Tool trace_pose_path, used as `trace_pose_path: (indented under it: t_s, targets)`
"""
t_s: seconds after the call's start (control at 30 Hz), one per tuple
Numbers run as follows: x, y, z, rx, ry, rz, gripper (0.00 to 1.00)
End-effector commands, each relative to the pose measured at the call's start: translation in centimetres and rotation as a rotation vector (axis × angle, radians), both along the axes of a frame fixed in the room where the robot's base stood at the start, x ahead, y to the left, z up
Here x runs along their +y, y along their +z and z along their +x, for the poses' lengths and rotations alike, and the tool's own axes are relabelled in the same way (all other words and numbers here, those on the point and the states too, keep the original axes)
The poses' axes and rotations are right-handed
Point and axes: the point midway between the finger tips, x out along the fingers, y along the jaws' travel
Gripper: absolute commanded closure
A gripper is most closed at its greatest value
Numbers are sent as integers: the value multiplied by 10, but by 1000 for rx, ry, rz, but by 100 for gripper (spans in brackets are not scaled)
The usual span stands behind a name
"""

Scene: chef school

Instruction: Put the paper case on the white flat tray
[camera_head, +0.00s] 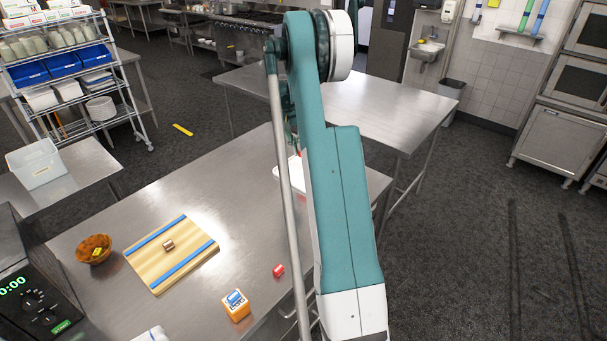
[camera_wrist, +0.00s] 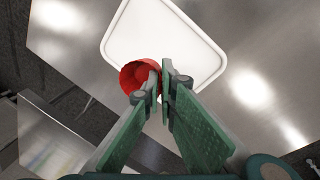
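The red paper case (camera_wrist: 138,76) is a round, hollow cup in the wrist view. My gripper (camera_wrist: 161,82) has its fingertips close together at the case's right wall, which appears pinched between them. The white flat tray (camera_wrist: 165,38) lies beyond the case, which overlaps the tray's lower left part in this view; the height between them cannot be told. In the head view, only a sliver of the tray (camera_head: 280,172) shows on the steel table. My arm hides the rest of it and the gripper.
A second steel table (camera_head: 385,105) stands behind, mostly clear.

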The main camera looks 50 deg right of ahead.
Motion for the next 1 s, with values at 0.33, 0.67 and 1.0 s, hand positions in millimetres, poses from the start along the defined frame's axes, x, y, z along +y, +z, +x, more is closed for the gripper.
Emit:
trace_pose_path:
  t_s: [0.33,0.67,1.0]
  targets:
    - [0,-6,0,0,0,0,100]
    - [0,-48,0,0,0,0,100]
    - [0,-63,0,0,0,0,100]
